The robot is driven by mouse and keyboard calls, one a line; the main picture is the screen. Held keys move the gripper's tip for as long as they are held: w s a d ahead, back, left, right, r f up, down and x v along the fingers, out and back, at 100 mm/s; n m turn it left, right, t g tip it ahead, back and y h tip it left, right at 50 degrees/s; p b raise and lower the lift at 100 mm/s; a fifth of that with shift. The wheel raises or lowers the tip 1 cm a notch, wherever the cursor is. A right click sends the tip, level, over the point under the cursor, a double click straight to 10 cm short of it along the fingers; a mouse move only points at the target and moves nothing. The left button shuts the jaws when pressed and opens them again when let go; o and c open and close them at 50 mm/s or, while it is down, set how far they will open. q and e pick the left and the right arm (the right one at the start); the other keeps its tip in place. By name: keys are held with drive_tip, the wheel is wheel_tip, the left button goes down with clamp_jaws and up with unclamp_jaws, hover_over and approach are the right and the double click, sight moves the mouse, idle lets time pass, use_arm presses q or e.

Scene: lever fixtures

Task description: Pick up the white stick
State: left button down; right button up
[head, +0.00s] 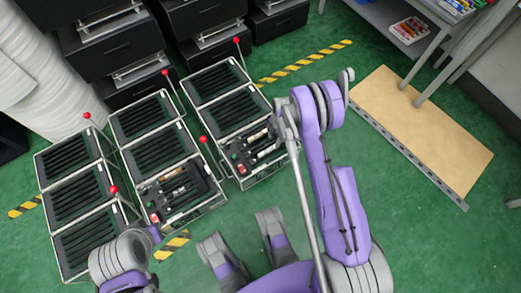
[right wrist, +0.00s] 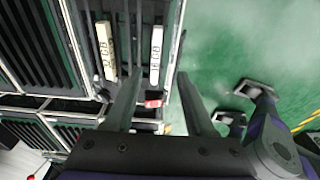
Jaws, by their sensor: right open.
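The white stick (right wrist: 156,48), with dark marks on it, lies in a slot of a dark rack in the right wrist view. A cream stick (right wrist: 107,50) lies parallel to it on the left. My right gripper (right wrist: 158,78) is open; its two fingers are spread to either side of the white stick's line, and nothing is between them. In the head view my right gripper (head: 277,127) is over the front part of the right rack (head: 222,82) and partly hides the sticks there. My left gripper does not show, only part of that arm.
More racks stand to the left, a middle one (head: 152,118) and a left one (head: 68,195), with red-knobbed levers (head: 165,73) rising beside them. A red button (right wrist: 153,103) is near the white stick. Black drawers stand behind.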

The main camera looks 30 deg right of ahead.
drive_tip(key=b, duration=0.1)
hover_over(269, 149)
drive_tip(key=d, duration=0.1)
drive_tip(key=f, duration=0.5)
drive_tip(key=shift+s+d, duration=0.1)
drive_tip(key=shift+s, duration=0.3)
drive_tip(key=f, duration=0.1)
drive_tip(key=a+f+b, duration=0.1)
drive_tip(key=f, duration=0.1)
drive_tip(key=f+b, duration=0.1)
drive_tip(key=shift+w+a+f, duration=0.2)
drive_tip(key=shift+w+f, duration=0.1)
drive_tip(key=shift+w, duration=0.1)
drive_tip(key=shift+f, duration=0.4)
clamp_jaws()
